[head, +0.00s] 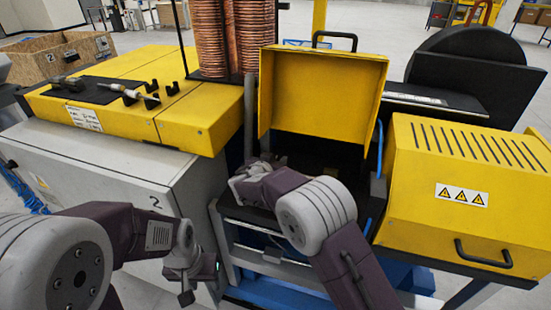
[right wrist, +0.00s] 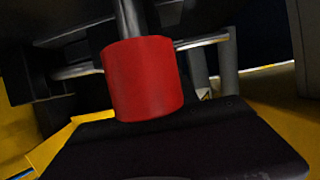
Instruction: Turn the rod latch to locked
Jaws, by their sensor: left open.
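In the right wrist view a red cylindrical grip (right wrist: 143,78) sits on the end of a metal rod (right wrist: 129,18), which seems to be the rod latch. The rod runs up out of view, and its latch position cannot be told. A wide dark piece fills the bottom of that view below the red grip; I cannot tell whether it touches it. In the head view my right gripper (head: 243,188) reaches into the dark bay under the raised yellow cover (head: 322,95); its fingertips are mostly hidden. My left gripper (head: 184,284) is open and empty, beside the grey cabinet.
The grey cabinet (head: 95,172) with a yellow top stands left, carrying tools on a black mat (head: 88,92). A yellow vented cover (head: 462,190) with a black handle stands right of the bay. Copper tube coils (head: 229,40) rise behind. A horizontal metal bar (right wrist: 200,41) passes behind the rod.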

